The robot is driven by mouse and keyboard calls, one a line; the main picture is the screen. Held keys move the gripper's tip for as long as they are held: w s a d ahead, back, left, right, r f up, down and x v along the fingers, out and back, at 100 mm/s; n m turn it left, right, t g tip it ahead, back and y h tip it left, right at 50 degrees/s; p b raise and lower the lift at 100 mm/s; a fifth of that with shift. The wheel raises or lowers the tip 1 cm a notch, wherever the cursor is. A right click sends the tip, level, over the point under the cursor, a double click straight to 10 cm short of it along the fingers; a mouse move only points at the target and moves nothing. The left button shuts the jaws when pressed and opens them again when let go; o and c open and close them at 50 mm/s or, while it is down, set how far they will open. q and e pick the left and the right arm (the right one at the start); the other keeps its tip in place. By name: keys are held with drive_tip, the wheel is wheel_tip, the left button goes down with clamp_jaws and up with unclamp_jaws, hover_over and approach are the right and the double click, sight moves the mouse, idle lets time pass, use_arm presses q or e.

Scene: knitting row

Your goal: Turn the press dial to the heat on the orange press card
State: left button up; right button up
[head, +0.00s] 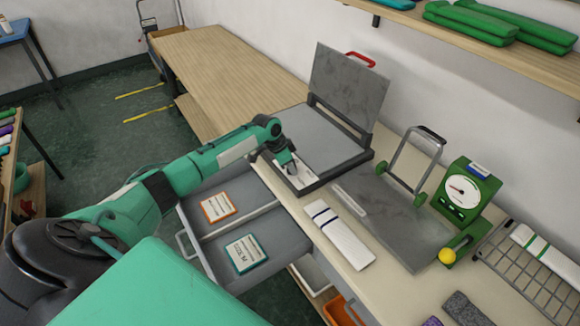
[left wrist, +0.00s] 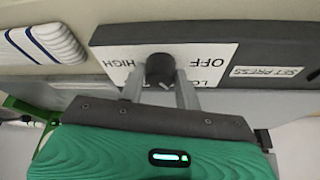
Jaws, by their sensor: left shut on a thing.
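The press (head: 325,135) stands on the bench with its grey lid raised and a red handle on top. Its dial, a black knob (left wrist: 160,68), sits on a white plate marked OFF, HIGH and a partly hidden "LO" in the left wrist view. My left gripper (left wrist: 161,88) is shut on the knob, one finger on each side; in the head view it (head: 291,167) covers the dial at the press's front. Which mark the knob points to is unclear. The orange press card (head: 219,206) lies in the open drawer, its print too small to read. My right gripper is out of view.
A green-edged card (head: 246,253) lies in the drawer's (head: 268,255) nearer compartment. A striped white knitted piece (head: 339,234), a grey plate with a handle frame (head: 400,225), a green scale (head: 466,190) and a wire rack (head: 520,280) are right of the press.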

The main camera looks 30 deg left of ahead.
use_arm(q)
drive_tip(key=shift+r, duration=0.1)
idle(0.3)
drive_tip(key=o, duration=1)
drive_tip(key=b+v, duration=0.3)
drive_tip(key=v, duration=1)
drive_tip(key=shift+s+a+r, duration=0.1)
drive_tip(key=shift+a+r, duration=0.1)
drive_tip(key=shift+r, duration=0.15)
